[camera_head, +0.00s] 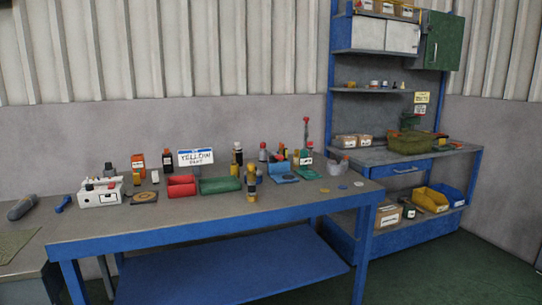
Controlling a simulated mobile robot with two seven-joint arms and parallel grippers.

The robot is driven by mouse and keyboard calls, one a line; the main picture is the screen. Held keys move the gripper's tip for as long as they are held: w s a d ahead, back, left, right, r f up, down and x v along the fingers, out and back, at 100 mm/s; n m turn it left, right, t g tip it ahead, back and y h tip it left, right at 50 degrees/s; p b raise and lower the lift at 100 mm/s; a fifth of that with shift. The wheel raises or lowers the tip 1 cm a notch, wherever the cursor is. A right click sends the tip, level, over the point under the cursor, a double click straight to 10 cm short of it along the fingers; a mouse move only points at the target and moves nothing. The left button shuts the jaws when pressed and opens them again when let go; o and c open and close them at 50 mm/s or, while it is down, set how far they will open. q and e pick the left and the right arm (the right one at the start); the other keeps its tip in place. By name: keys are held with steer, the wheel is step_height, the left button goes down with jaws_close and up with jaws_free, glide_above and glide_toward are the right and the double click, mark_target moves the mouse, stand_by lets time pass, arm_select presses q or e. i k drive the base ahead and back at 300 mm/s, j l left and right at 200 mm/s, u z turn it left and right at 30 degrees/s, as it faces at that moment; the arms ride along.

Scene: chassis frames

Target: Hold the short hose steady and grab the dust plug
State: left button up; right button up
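Neither of my grippers shows in the head view. I cannot pick out the short hose or the dust plug with certainty; the things on the bench are small at this distance. An upright yellow and dark cylindrical piece (251,183) stands near the front middle of the blue-framed bench (200,217). A taller thin piece with a red top (306,132) stands at the back right of the bench. Several small discs (341,187) lie flat near the right end.
A white box-like device (100,193) stands left. A dark cylinder (21,208) lies far left. Blue shelving (405,157) stands right. The bench's front strip is clear.

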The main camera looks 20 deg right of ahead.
mark_target(251, 167)
steer(key=i+l, duration=0.2)
steer(key=i+l+u, duration=0.15)
steer(key=l, duration=0.3)
steer(key=i+l, duration=0.3)
steer(key=i+l+u, duration=0.1)
steer(key=l, duration=0.25)
steer(key=i+l+u, duration=0.1)
steer(key=i+l, duration=0.15)
steer(key=l, duration=0.15)
